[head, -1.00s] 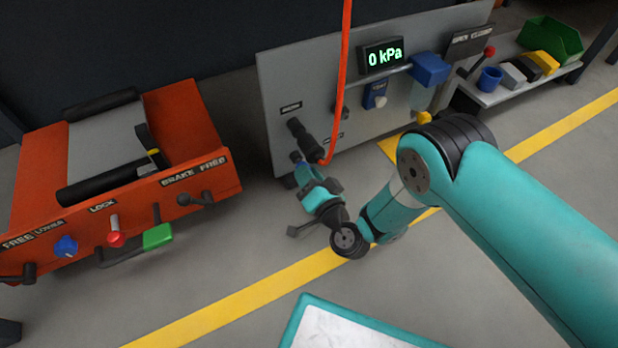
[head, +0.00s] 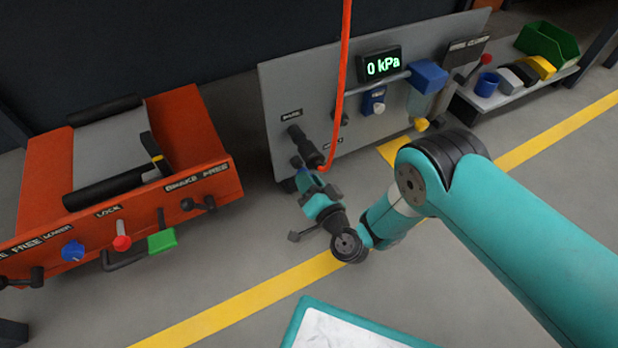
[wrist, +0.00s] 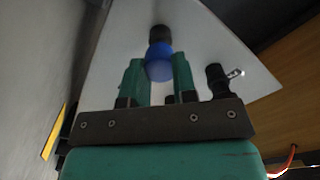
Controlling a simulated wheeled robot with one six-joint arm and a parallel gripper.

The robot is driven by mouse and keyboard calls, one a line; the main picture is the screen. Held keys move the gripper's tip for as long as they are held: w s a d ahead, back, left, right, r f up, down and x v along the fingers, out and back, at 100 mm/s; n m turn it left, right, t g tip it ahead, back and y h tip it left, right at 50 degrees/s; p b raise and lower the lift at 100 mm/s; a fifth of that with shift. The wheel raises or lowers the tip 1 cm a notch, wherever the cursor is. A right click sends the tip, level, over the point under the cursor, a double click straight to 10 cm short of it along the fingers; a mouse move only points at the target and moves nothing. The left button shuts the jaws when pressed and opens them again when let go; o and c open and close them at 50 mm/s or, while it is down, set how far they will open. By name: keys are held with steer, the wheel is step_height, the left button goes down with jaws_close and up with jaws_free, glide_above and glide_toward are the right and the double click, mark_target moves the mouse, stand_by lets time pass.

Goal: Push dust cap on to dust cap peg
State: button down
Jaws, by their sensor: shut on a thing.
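My gripper (wrist: 160,80) is shut on the blue dust cap (wrist: 158,62), which sits between its two teal fingers in the wrist view. A dark cylindrical peg (wrist: 160,34) stands out from the grey panel straight beyond the cap. Cap and peg line up and overlap in this view; I cannot tell how far the cap is on. In the head view my gripper (head: 304,176) is low at the panel's left part, and only a bit of blue cap (head: 296,162) shows. The peg is hard to make out there.
A black coupling (head: 308,148) with an orange hose (head: 341,90) is close above my gripper. The grey panel (head: 290,90) carries a display reading 0 kPa (head: 383,66). An orange cart (head: 190,130) with levers stands left. Floor between cart and panel is clear.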

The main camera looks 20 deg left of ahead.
steer(key=shift+p+v, duration=1.25)
steer(key=shift+p, duration=2.9)
steer(key=shift+b+x, duration=1.05)
steer(key=shift+b, duration=1.8)
stand_by(1.0)
